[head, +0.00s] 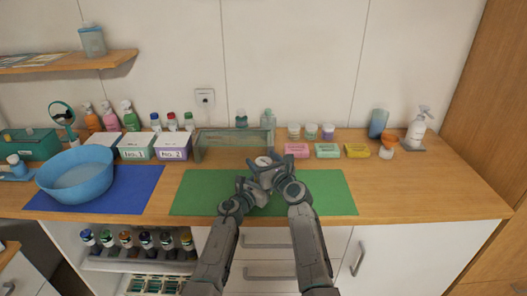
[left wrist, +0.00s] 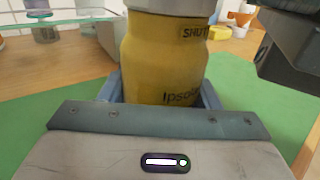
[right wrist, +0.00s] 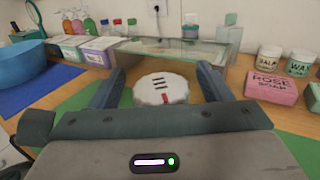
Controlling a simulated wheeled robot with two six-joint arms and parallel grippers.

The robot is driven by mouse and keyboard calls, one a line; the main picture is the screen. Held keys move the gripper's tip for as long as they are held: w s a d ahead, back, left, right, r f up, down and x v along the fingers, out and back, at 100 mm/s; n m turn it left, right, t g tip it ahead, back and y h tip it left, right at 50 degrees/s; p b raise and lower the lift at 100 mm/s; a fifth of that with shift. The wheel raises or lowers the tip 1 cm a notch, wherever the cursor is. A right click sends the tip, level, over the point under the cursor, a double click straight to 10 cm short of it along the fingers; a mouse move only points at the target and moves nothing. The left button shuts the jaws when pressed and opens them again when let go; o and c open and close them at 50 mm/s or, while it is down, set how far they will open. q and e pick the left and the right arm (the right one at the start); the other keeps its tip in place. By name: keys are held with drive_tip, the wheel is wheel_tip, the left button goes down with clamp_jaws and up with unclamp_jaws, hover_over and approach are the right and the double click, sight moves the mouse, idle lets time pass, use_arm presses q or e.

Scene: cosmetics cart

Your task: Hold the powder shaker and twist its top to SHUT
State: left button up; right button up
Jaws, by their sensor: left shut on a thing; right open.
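The powder shaker is a yellow bottle (left wrist: 165,60) with the words SHUT and Ipso on its side, in the left wrist view. My left gripper (left wrist: 160,95) is shut around its body. The shaker's white round top (right wrist: 161,88) shows in the right wrist view, with dark slots and a red mark near its front edge. My right gripper (right wrist: 157,85) is open, its two fingers on either side of the top with gaps visible. In the head view the top (head: 263,161) shows between my grippers, above the green mat (head: 335,190); the body is mostly hidden there.
A glass-topped stand (head: 225,140) is just behind the grippers. Soap boxes, such as the pink one (head: 297,150), and jars stand to its right. A blue bowl (head: 75,175) sits on a blue mat (head: 140,190) at left.

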sight(264, 160)
wheel_tip(264, 160, up, 9)
drive_tip(key=shift+f, duration=0.1)
drive_tip(key=shift+f, duration=0.1)
idle(0.3)
drive_tip(key=f+g, duration=0.1)
drive_tip(key=f+n+g+y, duration=0.1)
drive_tip(key=f+n, duration=0.1)
drive_tip(key=f, duration=0.1)
drive_tip(key=shift+w+d+f+g+y, duration=0.15)
drive_tip(key=shift+w+g+y, duration=0.1)
drive_tip(key=shift+g+y, duration=0.15)
drive_tip(key=f+n+g, duration=0.1)
drive_tip(key=d+f+n+g+y, duration=0.1)
drive_tip(key=d+f+g+y, duration=0.1)
drive_tip(key=shift+s+f+n, duration=0.25)
drive_tip(key=shift+f+n, duration=0.15)
drive_tip(key=s+d+f+n+g+y, duration=0.25)
drive_tip(key=d+n+g+y, duration=0.2)
drive_tip(key=d, duration=0.25)
drive_tip(key=shift+g, duration=0.25)
drive_tip(key=x, duration=0.3)
drive_tip(key=r+x, duration=0.1)
drive_tip(key=x, duration=0.7)
drive_tip(key=shift+a+r, duration=0.15)
drive_tip(key=shift+a, duration=0.1)
